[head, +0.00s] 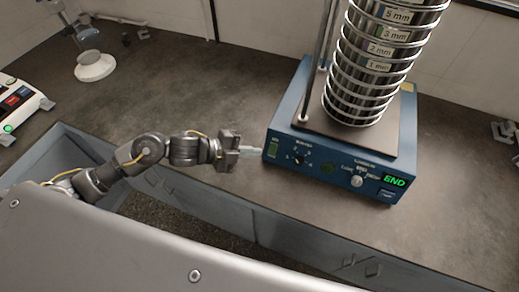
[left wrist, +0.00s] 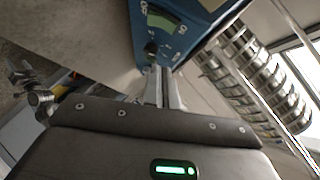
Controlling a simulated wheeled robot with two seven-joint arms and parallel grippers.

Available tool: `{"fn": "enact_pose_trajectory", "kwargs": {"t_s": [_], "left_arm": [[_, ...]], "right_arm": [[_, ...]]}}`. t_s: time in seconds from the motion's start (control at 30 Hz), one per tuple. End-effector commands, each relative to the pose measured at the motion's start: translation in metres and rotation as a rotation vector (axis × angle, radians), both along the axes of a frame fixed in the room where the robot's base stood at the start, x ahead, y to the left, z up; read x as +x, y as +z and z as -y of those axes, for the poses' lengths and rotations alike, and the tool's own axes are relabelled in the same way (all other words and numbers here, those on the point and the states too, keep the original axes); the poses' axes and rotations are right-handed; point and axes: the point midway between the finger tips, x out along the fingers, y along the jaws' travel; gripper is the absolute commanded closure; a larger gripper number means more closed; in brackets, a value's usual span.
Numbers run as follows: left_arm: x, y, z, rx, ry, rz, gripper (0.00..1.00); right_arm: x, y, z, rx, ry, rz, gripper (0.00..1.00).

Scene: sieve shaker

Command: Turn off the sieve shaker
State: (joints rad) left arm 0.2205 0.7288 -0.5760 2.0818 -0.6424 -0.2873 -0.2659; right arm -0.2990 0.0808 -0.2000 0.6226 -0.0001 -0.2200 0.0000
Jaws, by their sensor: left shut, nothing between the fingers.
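The sieve shaker (head: 330,178) is a blue box with a stack of labelled metal sieves (head: 372,75) on top. My right gripper is not in view.
A white device with coloured buttons (head: 18,101) stands at the far left of the dark counter (head: 200,85). A stand with a round white base (head: 94,66) is at the back left. The counter behind my left arm is mostly clear. A small metallic item (head: 504,132) lies at the right edge.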

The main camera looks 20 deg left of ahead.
Motion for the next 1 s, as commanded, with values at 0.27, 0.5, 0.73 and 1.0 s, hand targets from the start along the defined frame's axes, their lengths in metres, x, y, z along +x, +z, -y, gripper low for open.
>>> {"fn": "enact_pose_trajectory", "kwargs": {"t_s": [0.27, 0.5, 0.73, 1.0], "left_arm": [[-0.025, 0.019, -0.045, 0.004, 0.007, -0.001, 1.00], [-0.033, 0.029, -0.057, 0.001, 0.006, -0.003, 1.00], [-0.033, 0.030, -0.057, 0.000, 0.005, -0.002, 1.00], [-0.028, 0.023, -0.047, -0.046, 0.113, -0.025, 1.00]], "right_arm": [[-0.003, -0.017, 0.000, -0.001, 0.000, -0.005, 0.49], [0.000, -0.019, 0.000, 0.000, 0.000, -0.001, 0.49], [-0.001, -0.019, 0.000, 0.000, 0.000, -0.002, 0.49], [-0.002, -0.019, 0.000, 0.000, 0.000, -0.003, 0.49]]}}
